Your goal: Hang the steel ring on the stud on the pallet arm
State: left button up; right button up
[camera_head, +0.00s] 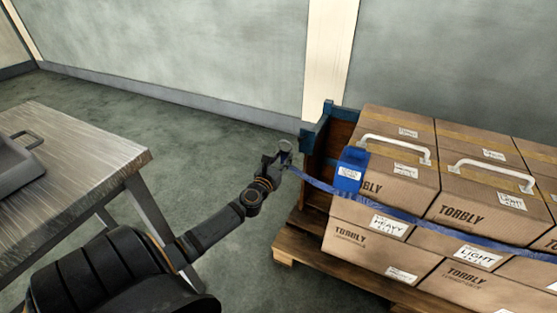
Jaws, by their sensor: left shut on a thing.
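My left gripper (276,160) is shut on the steel ring (286,145), whose loop stands up past the fingertips. The ring is in front of and just left of the blue pallet arm (318,136), and I cannot tell whether they touch. A blue strap (392,211) runs from beside my gripper across the front of the cartons to the right. The stud on the pallet arm cannot be made out; it is too small or hidden near the ring. My right gripper is not in view.
Cartons (465,215) with white handles are stacked on a wooden pallet (287,240). A blue labelled block (350,171) sits against the left carton. A table (95,165) with a grey metal container (18,168) stands at left. The floor between is clear.

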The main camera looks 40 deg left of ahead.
pick_arm(q)
jog(key=shift+w+d+f, duration=0.1)
jog(key=shift+w+d, duration=0.15)
jog(key=shift+w, duration=0.9)
jog(key=shift+w+d+f, duration=0.1)
jog(key=shift+w+d, duration=0.1)
jog(key=shift+w, duration=1)
jog(key=shift+w+d+f, duration=0.1)
jog(key=shift+w+d, duration=0.15)
jog(key=shift+w, duration=0.9)
jog(key=shift+w+f+b, duration=0.35)
jog(key=shift+w+b, duration=0.1)
jog(key=shift+b, duration=0.15)
jog(key=shift+w+d+f, duration=0.1)
jog(key=shift+w+f, duration=0.05)
jog(key=shift+f, duration=0.1)
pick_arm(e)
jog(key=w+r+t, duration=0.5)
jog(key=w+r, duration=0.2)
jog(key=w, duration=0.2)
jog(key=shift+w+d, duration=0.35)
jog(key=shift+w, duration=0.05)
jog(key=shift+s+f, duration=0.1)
pick_arm(q)
jog(key=o, duration=1.1)
jog(key=shift+o, duration=0.2)
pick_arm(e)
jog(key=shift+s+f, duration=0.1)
